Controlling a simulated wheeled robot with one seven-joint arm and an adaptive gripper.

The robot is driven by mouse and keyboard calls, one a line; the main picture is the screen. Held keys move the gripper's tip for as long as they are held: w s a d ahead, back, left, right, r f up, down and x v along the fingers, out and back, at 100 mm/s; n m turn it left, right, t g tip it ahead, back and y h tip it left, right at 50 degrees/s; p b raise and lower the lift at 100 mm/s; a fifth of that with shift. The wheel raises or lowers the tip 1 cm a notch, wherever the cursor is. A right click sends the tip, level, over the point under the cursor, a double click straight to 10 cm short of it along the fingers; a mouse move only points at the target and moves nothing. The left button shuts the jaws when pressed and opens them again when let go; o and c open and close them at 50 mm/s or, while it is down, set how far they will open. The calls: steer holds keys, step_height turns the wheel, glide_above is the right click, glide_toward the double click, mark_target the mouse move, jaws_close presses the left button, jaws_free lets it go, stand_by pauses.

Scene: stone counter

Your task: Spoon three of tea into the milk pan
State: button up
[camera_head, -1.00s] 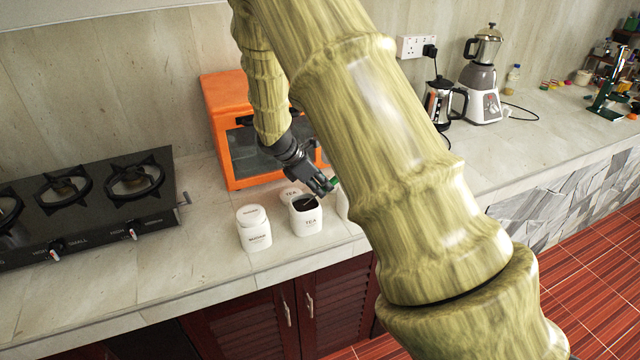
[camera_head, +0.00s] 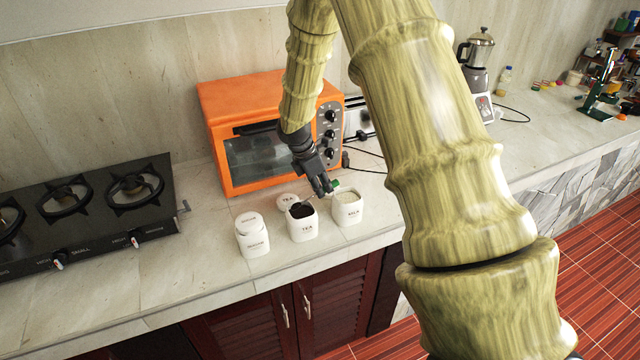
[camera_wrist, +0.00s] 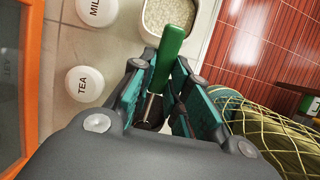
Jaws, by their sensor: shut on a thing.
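My gripper (camera_head: 325,187) is shut on a spoon with a green handle (camera_wrist: 172,50). It is just above and behind the gap between the tea jar (camera_head: 303,230) and the milk jar (camera_head: 347,213). The handle's end also shows at the fingers in the head view (camera_head: 336,184). The open white tea jar holds dark tea. The spoon's lower end points toward it, but I cannot tell whether the bowl is in the tea. The open milk jar holds pale grains and also shows in the wrist view (camera_wrist: 168,14). No pan is in view.
A lidded sugar jar (camera_head: 252,237) stands left of the tea jar. The tea lid (camera_head: 287,201) lies behind. An orange oven (camera_head: 262,150) and toaster (camera_head: 358,118) stand at the back. A black stove (camera_head: 90,215) is at left. The counter in front of the jars is clear.

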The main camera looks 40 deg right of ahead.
steer(key=shift+s+d+r+t+y+p, duration=0.15)
steer(key=shift+d+r+y+p, duration=0.3)
steer(key=shift+p, duration=0.65)
steer(key=shift+d+r+t+y+p, duration=0.15)
steer(key=shift+d+r+y+p, duration=0.3)
steer(key=shift+p, duration=0.6)
steer(key=shift+y+p, duration=0.3)
steer(key=shift+s, duration=0.15)
